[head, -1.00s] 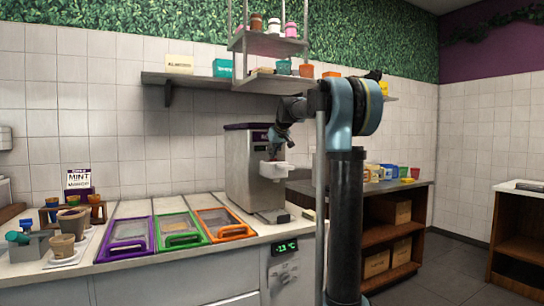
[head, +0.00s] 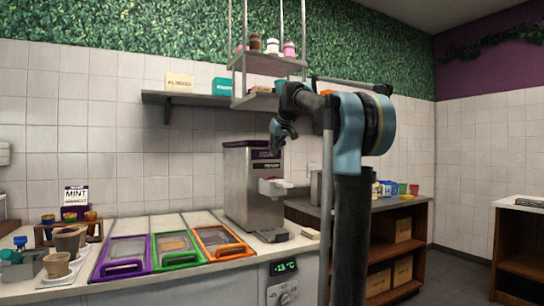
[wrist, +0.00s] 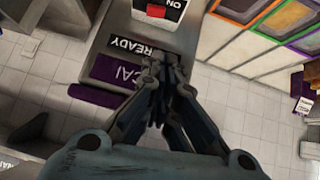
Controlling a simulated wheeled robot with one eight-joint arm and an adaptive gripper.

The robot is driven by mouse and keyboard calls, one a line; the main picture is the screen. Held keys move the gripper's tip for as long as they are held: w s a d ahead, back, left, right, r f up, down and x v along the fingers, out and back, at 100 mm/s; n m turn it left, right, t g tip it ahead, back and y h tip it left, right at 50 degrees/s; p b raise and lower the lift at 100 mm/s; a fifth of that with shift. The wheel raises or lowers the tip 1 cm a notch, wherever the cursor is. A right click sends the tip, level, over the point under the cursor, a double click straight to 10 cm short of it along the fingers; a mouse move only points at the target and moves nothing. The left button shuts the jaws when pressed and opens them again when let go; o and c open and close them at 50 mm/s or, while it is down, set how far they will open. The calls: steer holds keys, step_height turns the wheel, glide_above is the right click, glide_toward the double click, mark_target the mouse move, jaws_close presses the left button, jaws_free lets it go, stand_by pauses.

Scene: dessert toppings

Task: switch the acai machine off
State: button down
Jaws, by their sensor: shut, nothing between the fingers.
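The acai machine (head: 247,195) is a grey steel box with a purple top, standing on the counter. A white block (head: 273,187) sticks out of its front. In the wrist view a red switch (wrist: 156,11) sits in a white housing beside the word ON, at the top edge of the picture and partly cut off. A dark READY label (wrist: 130,46) and a purple ACAI panel (wrist: 118,74) lie beside it. My gripper (head: 276,150) is shut and empty, in front of the machine's upper part; its closed fingertips (wrist: 158,62) appear over the READY label, apart from the switch.
Purple (head: 121,238), green (head: 175,237) and orange (head: 222,232) framed bins are set in the counter left of the machine. A hanging shelf (head: 268,62) with jars is above my arm. A wall shelf (head: 205,100) runs behind. A wooden unit (head: 405,235) stands right.

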steer(key=shift+d+r, duration=0.1)
stand_by(0.3)
steer(key=shift+w+d+r+h, duration=0.3)
steer(key=shift+w+d, duration=0.1)
steer(key=shift+d, duration=0.1)
steer(key=shift+f, duration=0.1)
glide_above(271, 177)
steer(key=f, duration=0.4)
steer(key=w+f, duration=0.1)
steer(key=f, duration=0.2)
steer(key=shift+s+d+f, duration=0.1)
steer(key=shift+d+f, duration=0.05)
steer(key=shift+f, duration=0.4)
steer(key=shift+d+f, duration=0.15)
steer(key=shift+f, duration=0.4)
steer(key=shift+d+f, duration=0.1)
steer(key=shift+f, duration=0.7)
steer(key=shift+f, duration=0.1)
